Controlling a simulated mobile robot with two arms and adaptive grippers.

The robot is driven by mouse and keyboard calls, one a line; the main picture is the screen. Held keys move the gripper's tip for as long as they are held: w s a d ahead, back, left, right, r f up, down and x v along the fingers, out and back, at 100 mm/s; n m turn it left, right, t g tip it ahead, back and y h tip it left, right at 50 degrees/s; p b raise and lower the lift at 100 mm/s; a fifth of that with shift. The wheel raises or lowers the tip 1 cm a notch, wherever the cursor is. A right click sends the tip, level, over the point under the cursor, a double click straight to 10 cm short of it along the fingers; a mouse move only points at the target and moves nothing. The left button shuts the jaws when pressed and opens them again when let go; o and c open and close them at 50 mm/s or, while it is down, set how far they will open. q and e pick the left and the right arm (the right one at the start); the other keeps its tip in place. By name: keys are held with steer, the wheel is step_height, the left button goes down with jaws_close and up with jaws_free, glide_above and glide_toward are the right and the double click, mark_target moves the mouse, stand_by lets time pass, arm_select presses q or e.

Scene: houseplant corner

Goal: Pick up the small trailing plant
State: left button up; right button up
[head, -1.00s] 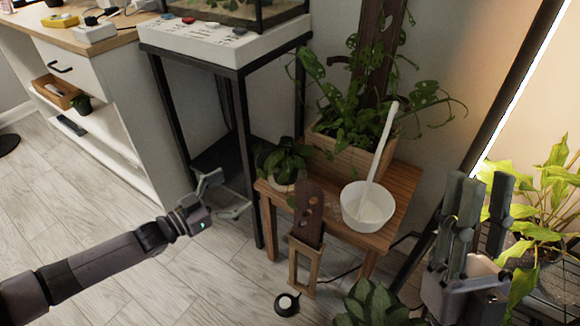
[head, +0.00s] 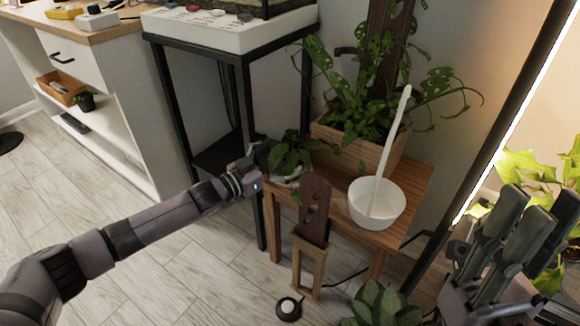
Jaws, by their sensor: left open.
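The small trailing plant (head: 291,152) has dark green leaves over a small pale pot (head: 288,180). It stands at the left end of the wooden bench (head: 412,205). My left gripper (head: 266,160) is open at the left side of this plant, at about leaf height. Its fingers are partly hidden by my wrist and the leaves, and I cannot tell whether they touch the pot. My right gripper (head: 520,232) is at the lower right, away from the bench, its fingers pointing up. How far its jaws are apart is unclear.
A wooden planter (head: 345,150) with a tall climbing plant and a white bowl (head: 377,203) with a long white utensil share the bench. A brown holed slab (head: 314,205) stands in front. A black metal stand (head: 247,115) is close behind my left gripper.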

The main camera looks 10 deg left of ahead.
mark_target(302, 147)
arm_select(q)
steer(key=shift+b+x, duration=0.5)
steer(key=shift+x, duration=1.1)
steer(key=shift+s, duration=0.1)
steer(key=c, duration=1.4)
